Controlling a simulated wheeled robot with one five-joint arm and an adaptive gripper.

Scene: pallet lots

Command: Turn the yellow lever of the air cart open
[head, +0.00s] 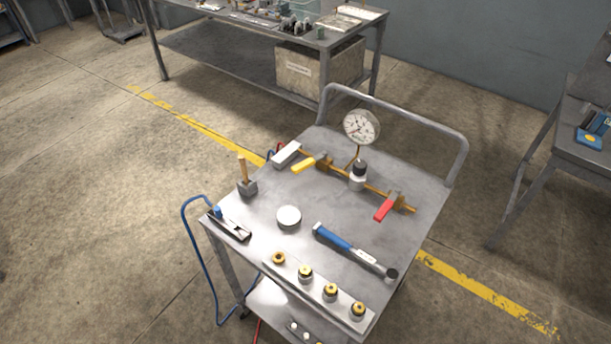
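The air cart (270,215) is a grey metal cart in the middle of the head view, with a tube handle at its far right side. A brass pipe runs across its top. The yellow lever (303,165) sits at the left part of this pipe and points left and slightly toward me. A red lever (384,209) sits at the pipe's right part and points toward me and to the left. A round white pressure gauge (361,126) stands above the pipe between the levers. My gripper is not in view.
A blue hose (195,255) hangs at the left. Workbenches stand behind and right. Floor is clear at left.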

